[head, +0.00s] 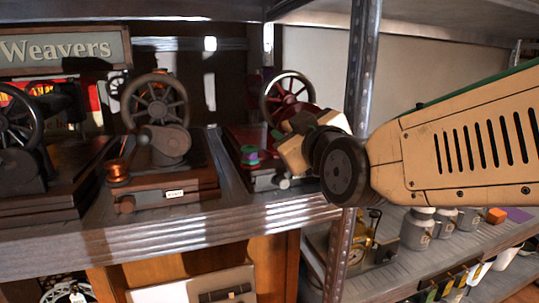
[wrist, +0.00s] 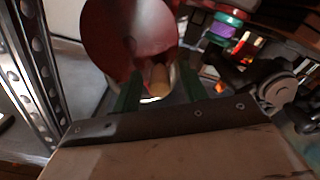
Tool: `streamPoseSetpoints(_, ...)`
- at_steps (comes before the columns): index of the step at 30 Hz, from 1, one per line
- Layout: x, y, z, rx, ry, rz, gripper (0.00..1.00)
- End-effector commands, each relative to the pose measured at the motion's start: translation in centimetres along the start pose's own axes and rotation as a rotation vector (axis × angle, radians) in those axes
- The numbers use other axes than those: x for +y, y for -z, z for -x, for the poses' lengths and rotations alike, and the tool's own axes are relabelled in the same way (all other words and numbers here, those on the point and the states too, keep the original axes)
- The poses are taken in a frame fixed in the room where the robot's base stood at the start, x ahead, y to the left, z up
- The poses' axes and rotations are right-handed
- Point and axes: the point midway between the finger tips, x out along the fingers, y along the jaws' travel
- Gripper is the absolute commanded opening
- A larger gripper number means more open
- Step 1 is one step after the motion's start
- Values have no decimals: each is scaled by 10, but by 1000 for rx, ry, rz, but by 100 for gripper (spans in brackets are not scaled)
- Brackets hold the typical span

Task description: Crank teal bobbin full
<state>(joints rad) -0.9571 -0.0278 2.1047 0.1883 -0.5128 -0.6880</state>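The winder (head: 262,165) at the right end of the upper shelf has a dark red body and a spoked wheel (head: 287,97). A small bobbin (head: 249,155) with green-teal and purple bands stands at its front left. In the wrist view the bobbin (wrist: 228,27) shows teal, purple and green bands at the top. My gripper (head: 300,143) is beside the winder's right side. In the wrist view its two green fingers (wrist: 158,92) are apart, with a tan handle-like piece (wrist: 159,77) between them below a large red disc (wrist: 130,30). I see no clear contact.
A winder with a copper bobbin (head: 117,171) stands in the middle, and another dark winder (head: 25,150) at left. A metal shelf post (head: 358,90) rises close to my arm. The lower shelf holds grey jars (head: 418,228) and a brass device (head: 365,240).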

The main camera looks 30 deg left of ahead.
Motion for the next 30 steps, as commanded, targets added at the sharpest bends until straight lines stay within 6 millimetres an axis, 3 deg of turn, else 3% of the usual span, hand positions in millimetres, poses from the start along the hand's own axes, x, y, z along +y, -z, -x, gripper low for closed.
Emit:
streamPoseSetpoints(16, 0, 0, 2, 0, 0, 0, 49)
streamPoseSetpoints(30, 0, 0, 39, 0, 0, -1, 49)
